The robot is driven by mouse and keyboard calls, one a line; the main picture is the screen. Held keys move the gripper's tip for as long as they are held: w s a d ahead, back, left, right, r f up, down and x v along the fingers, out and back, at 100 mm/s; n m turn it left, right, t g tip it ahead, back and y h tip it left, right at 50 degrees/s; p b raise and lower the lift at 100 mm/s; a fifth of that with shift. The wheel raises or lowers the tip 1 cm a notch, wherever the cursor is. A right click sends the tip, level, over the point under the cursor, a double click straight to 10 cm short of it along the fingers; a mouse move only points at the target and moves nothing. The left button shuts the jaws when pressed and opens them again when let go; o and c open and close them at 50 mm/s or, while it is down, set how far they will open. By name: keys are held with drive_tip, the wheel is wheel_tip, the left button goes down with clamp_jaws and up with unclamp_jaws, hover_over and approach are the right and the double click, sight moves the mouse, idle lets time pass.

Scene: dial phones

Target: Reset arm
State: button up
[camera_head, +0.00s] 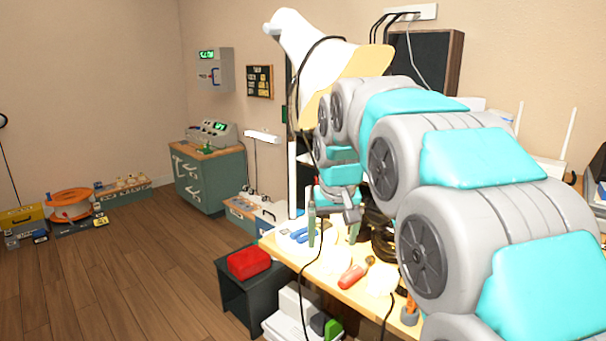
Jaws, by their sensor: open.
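My arm, in grey and turquoise segments, curves from the lower right up and away over the workbench (285,257) in the head view. My gripper (331,238) hangs at its far end, pointing down above the left part of the bench. Its two fingers stand apart, open, with nothing visible between them. The fingertips are close to the bench top, near a blue-handled tool (304,235); whether they touch anything cannot be told. My arm hides much of the bench's right side. No dial phone can be clearly made out.
A red-handled tool (352,276) and dark coiled cables (382,235) are on the bench. A white lamp (305,40) rises behind my arm, with cords hanging down. A red box (249,264) sits on a black stand left of the bench.

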drive_tip(key=s+d+f+g, duration=0.1)
drive_tip(key=s+d+f, duration=0.2)
drive_tip(key=s, duration=0.9)
drive_tip(key=s+d+f+g, duration=0.2)
drive_tip(key=s+f, duration=0.6)
drive_tip(key=s, duration=0.5)
drive_tip(key=s+d+f+m+g, duration=0.1)
drive_tip(key=s+d+f, duration=0.3)
drive_tip(key=s, duration=0.8)
drive_tip(key=shift+s+f+g, duration=0.2)
drive_tip(key=shift+f+g, duration=0.3)
drive_tip(key=shift+f, duration=0.2)
